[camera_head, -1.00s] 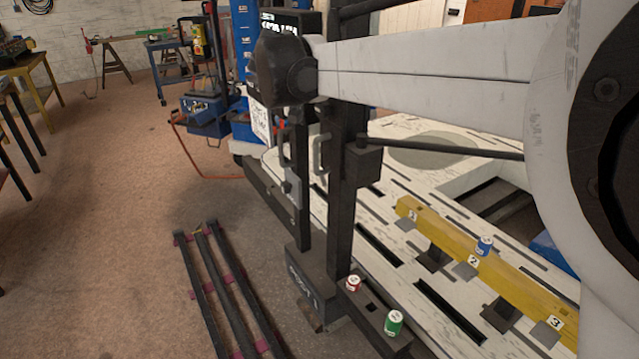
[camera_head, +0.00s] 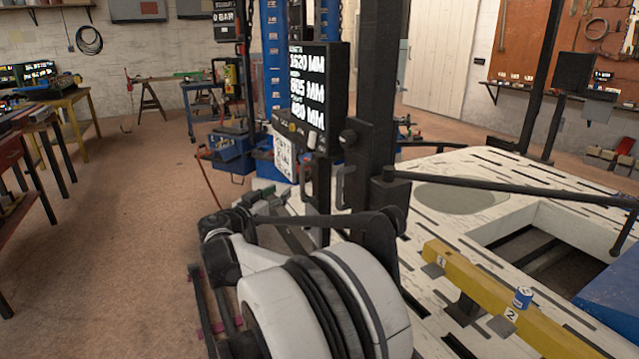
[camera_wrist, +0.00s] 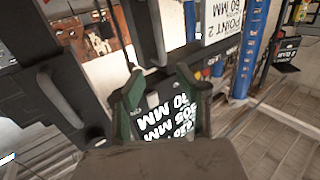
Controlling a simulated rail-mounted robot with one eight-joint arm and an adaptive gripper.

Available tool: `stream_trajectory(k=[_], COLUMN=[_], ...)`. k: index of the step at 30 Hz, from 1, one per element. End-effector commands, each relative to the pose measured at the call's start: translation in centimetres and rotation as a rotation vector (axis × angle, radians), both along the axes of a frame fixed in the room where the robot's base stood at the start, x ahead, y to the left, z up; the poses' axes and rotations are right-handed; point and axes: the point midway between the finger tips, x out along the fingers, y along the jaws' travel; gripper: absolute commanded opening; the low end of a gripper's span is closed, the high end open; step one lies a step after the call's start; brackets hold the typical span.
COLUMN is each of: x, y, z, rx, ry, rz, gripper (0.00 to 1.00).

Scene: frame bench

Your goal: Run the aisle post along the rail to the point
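The aisle post (camera_head: 380,225) is a tall black upright at the side of the white bench (camera_head: 480,225). A black display (camera_head: 318,95) with white millimetre figures and dark bar handles (camera_head: 345,187) sit on its left side. In the wrist view, the display (camera_wrist: 168,118) shows upside down between my gripper's green fingers. My gripper (camera_wrist: 162,70) is open, with nothing held. One dark handle (camera_wrist: 150,30) is just past the fingertips; another (camera_wrist: 62,100) is at left. A white card reading POINT 2 (camera_wrist: 222,20) hangs behind. My arm hides the post's foot in the head view.
Dark rails (camera_head: 205,300) lie on the floor at lower left. Blue equipment (camera_head: 235,150) stands behind the post.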

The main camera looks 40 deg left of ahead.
Motion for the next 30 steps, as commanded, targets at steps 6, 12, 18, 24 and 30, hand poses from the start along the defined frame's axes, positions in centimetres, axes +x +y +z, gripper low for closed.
stream_trajectory(k=[6, 12, 18, 24, 30], x=[0.9, 4.3, 8.0, 11.2, 12.9], y=[0.4, 0.8, 1.3, 1.8, 2.1], z=[-0.6, -0.7, -0.6, -0.6, -0.5], rx=[0.004, 0.003, 0.003, 0.003, 0.003], ry=[-0.006, -0.005, -0.005, -0.005, -0.005], rz=[0.000, -0.001, -0.002, -0.001, 0.001], gripper=[0.33, 0.33, 0.33, 0.33, 0.33])
